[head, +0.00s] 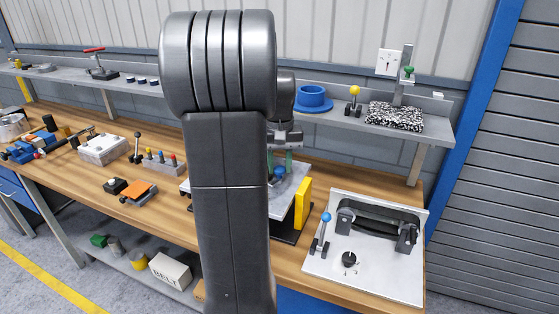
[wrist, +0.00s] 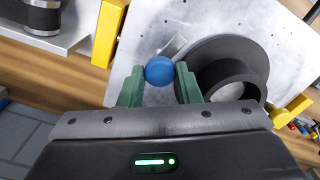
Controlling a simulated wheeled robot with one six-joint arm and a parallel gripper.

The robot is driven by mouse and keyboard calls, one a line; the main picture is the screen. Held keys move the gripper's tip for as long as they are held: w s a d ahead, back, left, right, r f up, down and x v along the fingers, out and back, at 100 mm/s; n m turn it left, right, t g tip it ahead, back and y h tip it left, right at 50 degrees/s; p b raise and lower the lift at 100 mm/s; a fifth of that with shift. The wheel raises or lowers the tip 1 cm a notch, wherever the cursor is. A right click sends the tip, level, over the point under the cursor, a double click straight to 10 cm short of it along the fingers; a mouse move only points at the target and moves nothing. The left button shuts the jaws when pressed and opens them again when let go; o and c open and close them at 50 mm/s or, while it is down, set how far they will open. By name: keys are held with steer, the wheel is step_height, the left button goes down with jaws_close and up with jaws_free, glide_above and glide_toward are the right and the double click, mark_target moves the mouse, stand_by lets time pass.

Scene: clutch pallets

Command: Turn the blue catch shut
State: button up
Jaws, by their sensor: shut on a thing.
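The blue catch shows as a round blue knob (wrist: 159,70) in the wrist view, over a grey metal plate (wrist: 225,18). My gripper (wrist: 160,82) has its two green fingers on either side of the knob and is shut on it. In the head view the knob (head: 280,173) shows small between the green fingers of my gripper (head: 281,165), above the plate (head: 292,196). My arm hides much of the plate there. A small light metal piece (wrist: 175,45) shows just behind the knob; whether the catch is turned open or shut I cannot tell.
A dark round disc with a ring (wrist: 228,75) lies on the plate right beside the right finger. Yellow blocks (wrist: 108,35) stand at the plate's edges. A panel (head: 375,270) with a black handle and a blue-tipped lever (head: 326,217) is to the right.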

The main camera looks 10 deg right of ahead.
mark_target(280, 169)
steer(key=m+p, duration=0.1)
steer(key=m, duration=0.2)
steer(key=shift+r+m, duration=0.1)
steer(key=shift+m, duration=0.3)
steer(key=m+p, duration=0.1)
steer(key=m, duration=0.2)
steer(key=shift+m, duration=0.3)
steer(key=m+p, duration=0.1)
steer(key=m, duration=0.2)
steer(key=shift+m, duration=0.3)
steer(key=shift+m+p, duration=0.35)
steer(key=shift+m, duration=1.55)
steer(key=o, duration=1)
steer(key=shift+c, duration=0.2)
step_height(280, 169, up, 14)
steer(key=shift+b, duration=0.4)
